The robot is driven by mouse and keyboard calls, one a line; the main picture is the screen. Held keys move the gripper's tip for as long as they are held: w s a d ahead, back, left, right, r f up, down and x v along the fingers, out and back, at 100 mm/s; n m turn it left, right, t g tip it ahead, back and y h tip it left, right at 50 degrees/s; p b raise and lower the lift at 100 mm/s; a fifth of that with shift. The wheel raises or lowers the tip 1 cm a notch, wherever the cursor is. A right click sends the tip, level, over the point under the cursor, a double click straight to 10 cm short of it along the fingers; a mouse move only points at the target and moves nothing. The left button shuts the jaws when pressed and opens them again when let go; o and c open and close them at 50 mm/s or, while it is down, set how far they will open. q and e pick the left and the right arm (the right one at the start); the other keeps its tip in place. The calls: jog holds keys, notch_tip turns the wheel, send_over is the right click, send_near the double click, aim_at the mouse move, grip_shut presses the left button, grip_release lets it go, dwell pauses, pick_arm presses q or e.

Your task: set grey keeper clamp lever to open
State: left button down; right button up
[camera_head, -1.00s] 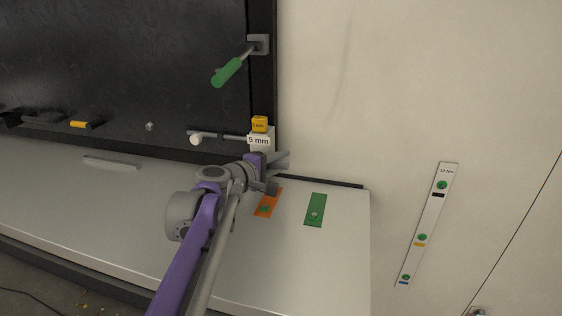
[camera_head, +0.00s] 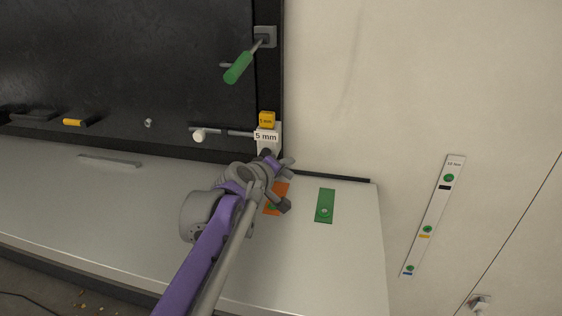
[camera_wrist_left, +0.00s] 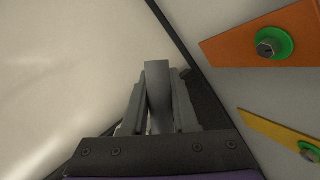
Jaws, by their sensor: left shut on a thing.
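My left gripper (camera_head: 287,164) is at the back right of the pale ledge, below the white "5 mm" block. In the left wrist view its jaws (camera_wrist_left: 158,100) are closed around a narrow grey bar (camera_wrist_left: 158,85), which looks like the grey keeper clamp lever. In the head view the wrist and jaws hide the bar. I cannot tell the lever's angle or where its pivot is.
A green-handled lever (camera_head: 238,68) and a white-knobbed rod (camera_head: 199,136) stick out above. An orange plate (camera_head: 281,190) and a green plate (camera_head: 325,206) lie on the ledge (camera_head: 330,260). A labelled strip (camera_head: 436,212) is on the right wall.

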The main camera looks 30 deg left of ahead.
pick_arm(q)
jog(key=shift+s+a+f+m+y+b, duration=0.1)
jog(key=shift+a+f+m+y+b, duration=0.25)
jog(key=shift+f+m+y, duration=0.2)
jog(key=shift+s+a+f+m+g+y+b, duration=0.1)
jog(key=shift+a+f+m+g+y+b, duration=0.2)
jog(key=shift+m, duration=0.2)
jog(key=shift+a+f+m+g+y+b, duration=0.1)
jog(key=shift+a+m+g+y+b, duration=0.15)
jog(key=shift+m+b, duration=0.2)
jog(key=shift+a+m, duration=0.2)
jog(key=shift+m, duration=0.1)
jog(key=shift+s+a+f+m+y, duration=0.15)
jog(key=shift+a+m+y, duration=0.3)
jog(key=shift+y, duration=0.25)
jog(key=shift+s+a+m+y, duration=0.1)
jog(key=shift+a+m+y, duration=0.3)
jog(key=shift+m, duration=0.25)
jog(key=shift+s+a+m+y+p, duration=0.15)
jog(key=shift+a+m+y+p, duration=0.5)
jog(key=shift+m+y+p, duration=0.2)
pick_arm(e)
jog(key=shift+s+f, duration=0.15)
jog(key=shift+f, duration=0.35)
